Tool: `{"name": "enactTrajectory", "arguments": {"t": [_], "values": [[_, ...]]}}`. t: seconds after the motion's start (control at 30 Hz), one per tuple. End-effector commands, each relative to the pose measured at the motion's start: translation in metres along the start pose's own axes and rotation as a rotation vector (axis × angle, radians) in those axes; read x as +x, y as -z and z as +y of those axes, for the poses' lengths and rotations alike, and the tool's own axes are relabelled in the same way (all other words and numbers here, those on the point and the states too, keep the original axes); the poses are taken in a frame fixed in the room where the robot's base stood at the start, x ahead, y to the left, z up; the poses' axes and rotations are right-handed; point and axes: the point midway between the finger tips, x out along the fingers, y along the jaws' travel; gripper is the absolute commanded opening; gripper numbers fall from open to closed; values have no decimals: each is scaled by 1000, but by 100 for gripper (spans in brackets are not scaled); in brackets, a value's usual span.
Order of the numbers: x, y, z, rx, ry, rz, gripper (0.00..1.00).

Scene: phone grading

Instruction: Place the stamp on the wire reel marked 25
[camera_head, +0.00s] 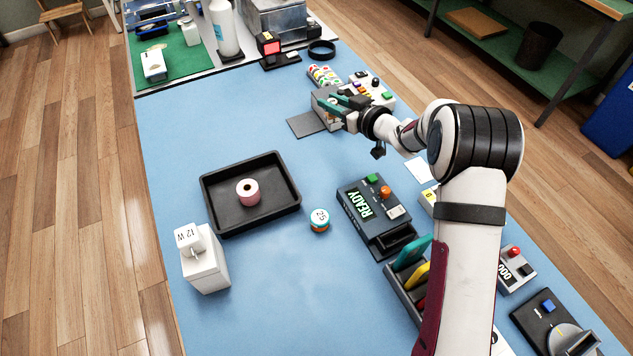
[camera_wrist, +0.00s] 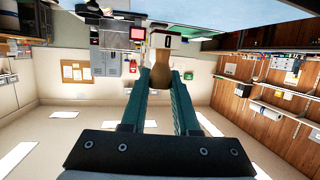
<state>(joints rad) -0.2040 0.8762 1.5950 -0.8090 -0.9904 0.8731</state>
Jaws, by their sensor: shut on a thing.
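The wire reel marked 25 (camera_head: 319,220) stands on the blue bench top, its white numbered face up, with teal and orange on its side. My gripper (camera_head: 336,101) is far behind it, beside a grey boxy device (camera_head: 324,107). In the wrist view my gripper's teal fingers (camera_wrist: 160,80) are closed on a tan, wooden-looking handle (camera_wrist: 161,72), which I take for the stamp.
A black tray (camera_head: 212,213) holds a pink reel (camera_head: 248,193). A white block marked 12 W (camera_head: 204,265) stands at left front. A READY device (camera_head: 370,217) is right of the numbered reel. A button panel (camera_head: 378,90) is beside my gripper. The bench between is clear.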

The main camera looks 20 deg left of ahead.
Motion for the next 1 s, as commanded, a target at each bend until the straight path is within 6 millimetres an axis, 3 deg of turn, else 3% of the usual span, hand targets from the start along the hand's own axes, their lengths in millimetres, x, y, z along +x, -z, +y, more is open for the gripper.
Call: {"name": "enactTrajectory", "arguments": {"t": [0.17, 0.4, 0.5, 0.6, 0.67, 0.73, 1.0], "values": [[-68, -3, -14, -80, 260, -2, 0], [-175, -36, -55, -186, 615, -4, 0], [-212, -48, -67, -218, 717, -3, 0], [-233, -54, -74, -237, 775, -3, 0], [-235, -57, -79, -241, 794, -2, 0], [-225, -63, -88, -242, 804, -1, 0], [-149, -90, -136, -244, 804, -3, 0]]}}
